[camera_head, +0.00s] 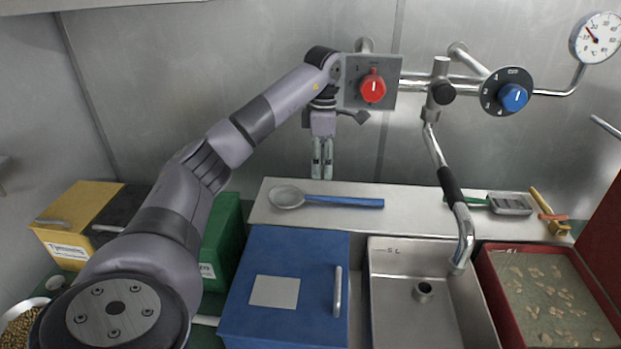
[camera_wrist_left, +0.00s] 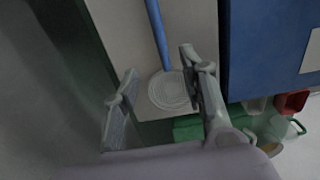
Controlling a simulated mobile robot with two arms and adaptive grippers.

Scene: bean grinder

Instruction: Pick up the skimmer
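The skimmer, with a round grey head (camera_head: 287,197) and a blue handle (camera_head: 345,201), lies flat on the metal ledge, its handle pointing right. In the left wrist view its head (camera_wrist_left: 172,91) and blue handle (camera_wrist_left: 158,32) show beyond and between my fingers. My left gripper (camera_head: 322,172) hangs pointing down in front of the back wall, above the ledge near the handle. Its fingers are spread with nothing between them in the left wrist view (camera_wrist_left: 160,68). It looks apart from the skimmer. My right gripper is not in view.
A green-handled slotted turner (camera_head: 510,204) and a yellow tool (camera_head: 549,211) lie at the right of the ledge (camera_head: 415,199). A blue box (camera_head: 255,325), a metal sink (camera_head: 395,290) and a red tray (camera_head: 490,275) stand in front. Control knobs (camera_head: 372,88) and a tap (camera_head: 445,165) stick out nearby.

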